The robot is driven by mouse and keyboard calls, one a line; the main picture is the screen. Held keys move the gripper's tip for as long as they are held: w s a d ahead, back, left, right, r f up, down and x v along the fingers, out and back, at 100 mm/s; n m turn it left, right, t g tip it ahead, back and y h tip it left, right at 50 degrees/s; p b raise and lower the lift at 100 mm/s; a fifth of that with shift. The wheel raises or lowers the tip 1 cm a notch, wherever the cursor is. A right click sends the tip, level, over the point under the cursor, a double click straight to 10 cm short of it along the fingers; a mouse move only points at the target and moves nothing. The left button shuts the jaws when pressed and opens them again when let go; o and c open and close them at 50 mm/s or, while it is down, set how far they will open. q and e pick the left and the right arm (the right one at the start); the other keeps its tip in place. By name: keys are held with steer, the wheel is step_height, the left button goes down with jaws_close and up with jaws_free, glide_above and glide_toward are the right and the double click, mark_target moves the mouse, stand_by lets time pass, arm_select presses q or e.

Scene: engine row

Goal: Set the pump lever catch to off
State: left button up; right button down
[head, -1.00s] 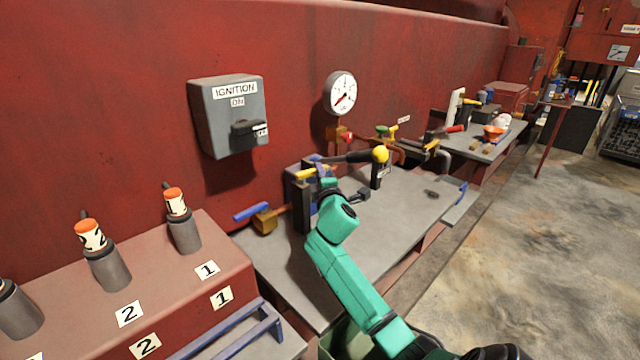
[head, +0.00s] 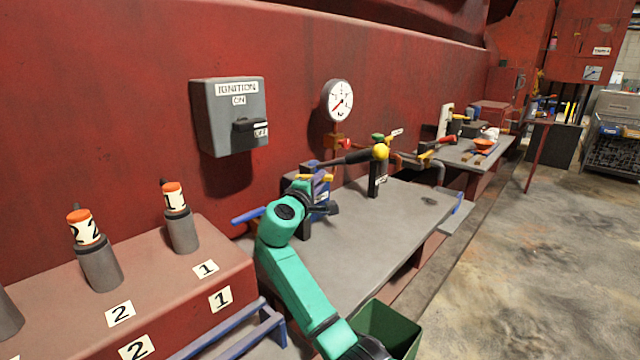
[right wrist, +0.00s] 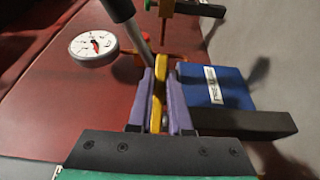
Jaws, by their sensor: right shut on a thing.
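The pump lever (head: 345,158) is a dark bar with a yellow ball knob (head: 380,152), reaching right above the bench. My right gripper (head: 308,178) is at the lever's left end, by the blue pump body (head: 321,196). In the right wrist view its two purple pads (right wrist: 160,110) are shut on the yellow lever catch (right wrist: 159,82), with one pad on each side. The grey lever bar (right wrist: 126,22) rises behind the catch, and the labelled blue body (right wrist: 215,86) is to its right. In the head view my gripper partly hides the catch. My left gripper is not in view.
The grey bench (head: 380,225) is mostly clear in front. A pressure gauge (head: 338,100) and ignition box (head: 228,115) are on the red wall. A blue handle (head: 248,215) sticks out left of my gripper. A green bin (head: 392,325) stands below the bench edge.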

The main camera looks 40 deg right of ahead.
stand_by(0.3)
steer(key=c, duration=0.8)
jaws_free()
steer(key=shift+c, duration=0.2)
